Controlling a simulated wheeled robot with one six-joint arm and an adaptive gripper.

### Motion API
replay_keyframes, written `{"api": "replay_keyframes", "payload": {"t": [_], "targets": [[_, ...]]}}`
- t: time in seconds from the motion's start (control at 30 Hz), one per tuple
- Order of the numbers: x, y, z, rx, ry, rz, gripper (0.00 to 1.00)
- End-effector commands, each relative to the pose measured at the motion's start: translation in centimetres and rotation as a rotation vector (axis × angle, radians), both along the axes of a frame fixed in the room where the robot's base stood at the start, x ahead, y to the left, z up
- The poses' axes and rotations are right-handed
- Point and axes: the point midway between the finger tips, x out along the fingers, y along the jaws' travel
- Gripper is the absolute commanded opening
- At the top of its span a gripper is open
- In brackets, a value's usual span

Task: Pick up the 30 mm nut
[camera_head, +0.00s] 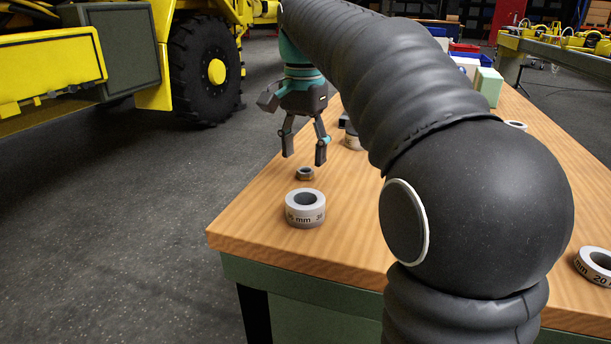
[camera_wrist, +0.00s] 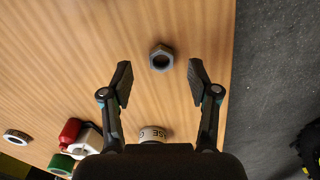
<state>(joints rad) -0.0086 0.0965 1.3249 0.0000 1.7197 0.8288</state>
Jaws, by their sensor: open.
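A small grey hex nut (camera_head: 298,175) lies flat on the wooden table near its left edge. In the wrist view the nut (camera_wrist: 161,49) shows its hexagon outline and open centre, with no size mark that I can read. My gripper (camera_head: 304,157) hangs pointing down just above the nut, its two fingers spread apart and empty. In the wrist view my gripper (camera_wrist: 160,76) has its fingertips to the left and right of the nut, slightly lower in the picture, and the nut lies in line with the gap between them. No finger appears to touch it.
A white ring marked "mm" (camera_head: 303,216) stands on the table nearer the camera. Another labelled ring (camera_wrist: 152,131) sits behind the gripper. Red, white and green items (camera_wrist: 61,161) stand farther off. The table edge (camera_wrist: 233,60) and floor are close by.

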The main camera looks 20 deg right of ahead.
Motion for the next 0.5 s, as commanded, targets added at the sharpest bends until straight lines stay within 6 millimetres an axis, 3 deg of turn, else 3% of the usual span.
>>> {"api": "replay_keyframes", "payload": {"t": [0.2,0.5], "targets": [[0.2,-0.1,-3.0,0.000,0.001,0.000,0.60],[0.2,-0.1,-3.5,0.000,0.000,0.001,0.60]]}}
